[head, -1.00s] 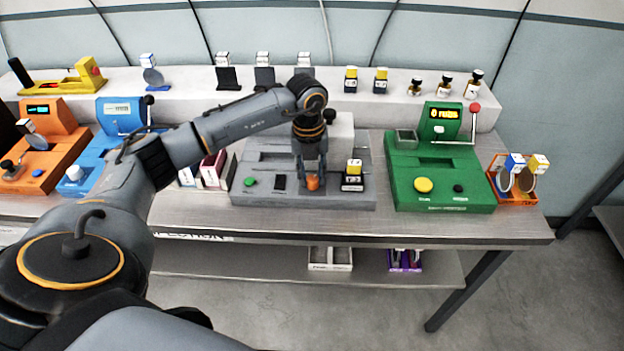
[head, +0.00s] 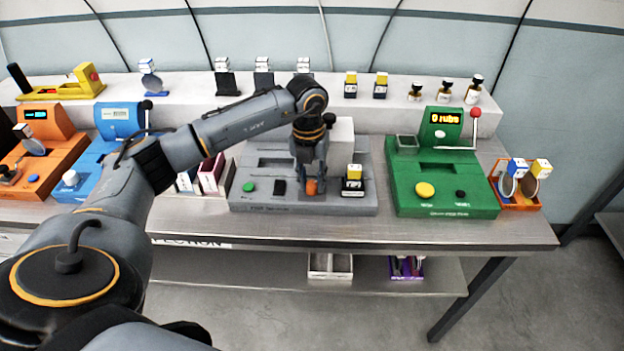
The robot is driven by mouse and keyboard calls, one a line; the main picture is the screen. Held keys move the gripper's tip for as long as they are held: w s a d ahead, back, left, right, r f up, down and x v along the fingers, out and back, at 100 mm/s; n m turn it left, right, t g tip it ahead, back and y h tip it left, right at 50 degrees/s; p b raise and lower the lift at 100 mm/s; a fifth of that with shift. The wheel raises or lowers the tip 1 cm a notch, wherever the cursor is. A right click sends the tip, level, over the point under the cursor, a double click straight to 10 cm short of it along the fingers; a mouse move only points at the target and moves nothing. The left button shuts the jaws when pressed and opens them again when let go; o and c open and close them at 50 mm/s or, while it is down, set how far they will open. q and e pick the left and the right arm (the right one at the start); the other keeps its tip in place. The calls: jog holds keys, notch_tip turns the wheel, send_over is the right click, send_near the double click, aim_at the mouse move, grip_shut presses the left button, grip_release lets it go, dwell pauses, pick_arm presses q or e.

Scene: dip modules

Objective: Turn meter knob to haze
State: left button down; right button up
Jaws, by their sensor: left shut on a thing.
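The grey meter (head: 350,204) stands on the bench in the middle of the head view. On its front top face are a green button (head: 249,187), a black switch (head: 279,187) and an orange knob (head: 311,187). My left gripper (head: 311,180) points down from above and is shut on the orange knob. The gripper and wrist cover part of the meter's top and the knob's upper part. I cannot read the knob's setting. A small block with a yellow top (head: 354,172) sits on the meter right of the knob. My right gripper is not in view.
A green machine (head: 440,205) with a red-tipped lever stands to the right, and an orange tray (head: 524,205) beyond it. Blue (head: 120,115) and orange (head: 45,120) machines stand to the left. Bottles and holders line the raised back shelf (head: 400,108).

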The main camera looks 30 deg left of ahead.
aim_at(310, 182)
pick_arm(q)
jog(key=c, duration=1)
grip_release()
jog(key=shift+r, duration=0.1)
jog(key=r, duration=1.2)
jog(key=shift+a, duration=0.3)
jog(key=shift+f, duration=0.1)
